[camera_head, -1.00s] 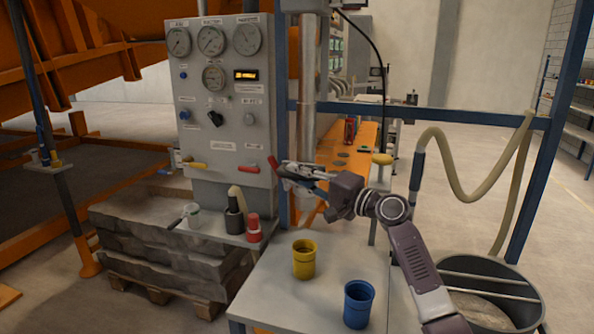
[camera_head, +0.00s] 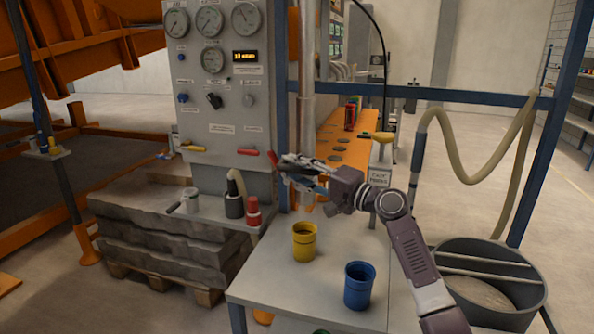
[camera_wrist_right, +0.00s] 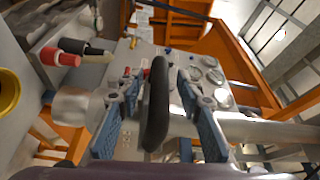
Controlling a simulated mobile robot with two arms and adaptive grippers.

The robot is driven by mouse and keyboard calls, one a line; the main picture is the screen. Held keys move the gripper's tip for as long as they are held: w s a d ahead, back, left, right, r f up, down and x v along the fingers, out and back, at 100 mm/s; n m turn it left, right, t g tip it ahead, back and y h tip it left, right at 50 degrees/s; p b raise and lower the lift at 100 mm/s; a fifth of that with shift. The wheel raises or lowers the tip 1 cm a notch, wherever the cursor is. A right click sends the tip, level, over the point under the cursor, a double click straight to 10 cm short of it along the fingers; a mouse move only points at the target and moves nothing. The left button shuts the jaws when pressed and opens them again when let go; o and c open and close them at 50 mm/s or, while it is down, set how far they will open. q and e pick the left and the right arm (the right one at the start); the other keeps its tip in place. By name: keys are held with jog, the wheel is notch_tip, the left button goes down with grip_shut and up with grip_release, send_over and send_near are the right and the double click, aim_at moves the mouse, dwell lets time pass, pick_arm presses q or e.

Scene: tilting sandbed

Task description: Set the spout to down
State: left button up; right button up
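The spout is a vertical metal pipe (camera_head: 306,110) in front of the blue frame. Its lower end is above the white table, partly hidden by my right gripper. My right gripper (camera_head: 287,170) is at that lower end, fingers pointing left toward the grey panel. In the right wrist view, its two blue-padded fingers (camera_wrist_right: 158,125) stand apart. A dark rounded bar (camera_wrist_right: 157,105), which looks like a handle, lies between them with gaps on both sides. The silver pipe (camera_wrist_right: 255,130) runs across behind it. My left gripper is not in view.
A grey gauge panel (camera_head: 222,110) stands left. A yellow cup (camera_head: 305,243) and a blue cup (camera_head: 359,286) stand on the white table (camera_head: 275,283). Red (camera_head: 253,212) and dark (camera_head: 233,200) containers are beside the panel. A grey tub (camera_head: 530,292) is at right.

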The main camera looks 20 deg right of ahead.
jog(key=r+v, duration=0.1)
jog(key=v, duration=1.1)
jog(key=shift+f, duration=0.45)
